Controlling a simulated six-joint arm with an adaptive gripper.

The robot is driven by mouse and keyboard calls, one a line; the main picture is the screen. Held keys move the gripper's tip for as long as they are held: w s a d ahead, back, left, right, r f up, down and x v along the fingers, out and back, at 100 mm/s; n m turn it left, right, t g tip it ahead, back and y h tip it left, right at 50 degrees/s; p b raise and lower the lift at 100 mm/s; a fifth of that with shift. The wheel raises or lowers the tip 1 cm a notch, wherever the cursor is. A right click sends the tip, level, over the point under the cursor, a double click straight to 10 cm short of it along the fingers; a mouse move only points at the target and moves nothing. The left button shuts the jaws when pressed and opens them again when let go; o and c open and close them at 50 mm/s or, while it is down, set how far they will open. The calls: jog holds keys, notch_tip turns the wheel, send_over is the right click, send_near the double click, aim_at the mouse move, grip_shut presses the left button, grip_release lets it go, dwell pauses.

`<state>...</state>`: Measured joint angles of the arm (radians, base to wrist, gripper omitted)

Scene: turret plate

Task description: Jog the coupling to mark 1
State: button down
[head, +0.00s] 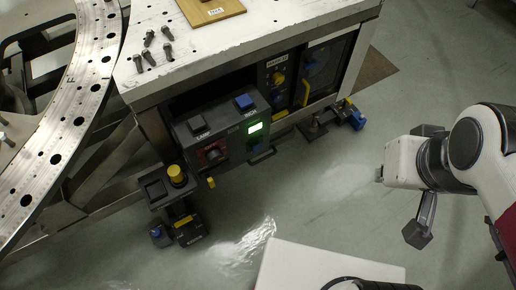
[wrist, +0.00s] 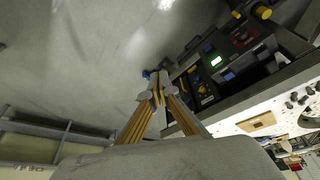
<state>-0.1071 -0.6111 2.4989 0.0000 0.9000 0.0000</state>
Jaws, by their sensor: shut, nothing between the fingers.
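A large metal ring plate (head: 83,85) with holes and a letter F curves along the left. I cannot tell which part is the coupling or where mark 1 is. My gripper (wrist: 154,88) is shut and empty, right of the box in the head view (head: 379,174), touching nothing visible.
The bench top (head: 250,28) holds several loose bolts (head: 152,46) and a wooden board (head: 210,9). A panel with a yellow knob (head: 277,79) is right of the box. Yellow-capped hardware (head: 176,174) stands at lower left. Floor between box and gripper is clear.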

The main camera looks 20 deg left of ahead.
jog(key=w+a+f+n+g, duration=0.1)
jog(key=a+f+g, duration=0.1)
jog(key=a+f, duration=0.65)
jog(key=w+a+f+n+g, duration=0.15)
jog(key=a+f, duration=0.35)
jog(key=f, duration=0.6)
jog(key=w+a+f+n+g, duration=0.1)
jog(key=w+a+f+g, duration=0.1)
jog(key=a+f, duration=0.65)
notch_tip(320, 180, down, 18)
jog(key=s+a+t, duration=0.1)
jog(key=a+t, duration=0.1)
jog(key=w+d+f+t+h, duration=0.1)
jog(key=d+f+t, duration=0.2)
jog(key=f, duration=0.4)
jog(key=w+d+f+t, duration=0.2)
jog(key=f+t, duration=0.1)
jog(key=f, duration=0.5)
jog(key=w+a+r+n+t+y, duration=0.1)
jog(key=w+a+r+t, duration=0.1)
jog(key=w+r+t, duration=0.6)
jog(key=shift+w+r, duration=1.5)
